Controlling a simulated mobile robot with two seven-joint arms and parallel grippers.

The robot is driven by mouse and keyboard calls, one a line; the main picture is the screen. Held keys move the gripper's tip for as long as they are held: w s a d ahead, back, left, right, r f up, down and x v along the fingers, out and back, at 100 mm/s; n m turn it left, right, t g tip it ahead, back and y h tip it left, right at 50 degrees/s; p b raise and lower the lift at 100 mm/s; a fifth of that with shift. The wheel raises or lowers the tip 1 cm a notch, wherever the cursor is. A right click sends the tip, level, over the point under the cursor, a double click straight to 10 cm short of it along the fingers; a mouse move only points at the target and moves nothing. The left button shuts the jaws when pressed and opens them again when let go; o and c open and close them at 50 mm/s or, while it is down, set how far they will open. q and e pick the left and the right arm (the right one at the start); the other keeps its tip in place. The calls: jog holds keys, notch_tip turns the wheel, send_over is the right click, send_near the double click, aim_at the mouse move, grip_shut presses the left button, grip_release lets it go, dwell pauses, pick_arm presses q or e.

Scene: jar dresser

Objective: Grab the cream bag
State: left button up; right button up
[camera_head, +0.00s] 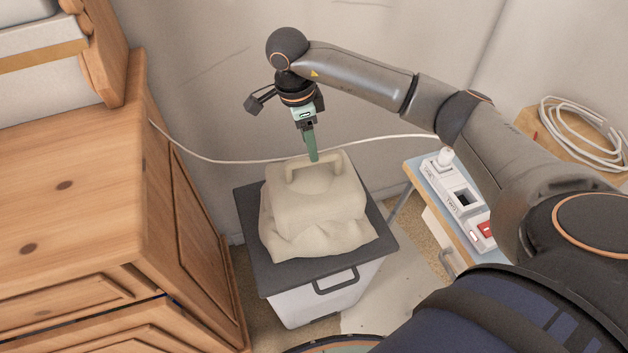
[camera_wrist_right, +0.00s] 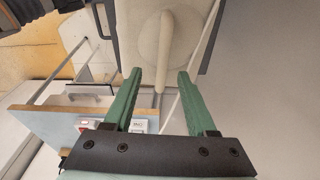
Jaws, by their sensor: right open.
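The cream bag (camera_head: 315,211) sits on the dark lid of a white box, with its handle (camera_head: 313,168) standing up on top. My right gripper (camera_head: 313,158) points down at the handle from above in the head view. In the right wrist view, its two green fingers (camera_wrist_right: 160,78) are open and apart. The cream bag (camera_wrist_right: 190,38) lies beyond the fingertips there, with the handle (camera_wrist_right: 162,50) running between the two fingers' lines. Whether the fingertips reach down past the handle is hard to tell. My left gripper is not in view.
The bag stands on a white box with a dark lid (camera_head: 265,268). A wooden dresser (camera_head: 85,205) is close on the left. A small table (camera_head: 424,176) with a white and red device (camera_head: 462,200) is on the right. A white cable (camera_head: 215,161) runs along the wall behind.

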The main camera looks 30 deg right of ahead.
jog(key=f, duration=0.3)
jog(key=d+f, duration=0.1)
jog(key=shift+w+f+p, duration=0.1)
jog(key=shift+f+p, duration=0.2)
jog(key=shift+f, duration=0.1)
grip_shut()
jog(key=shift+r, duration=0.1)
dwell(0.9)
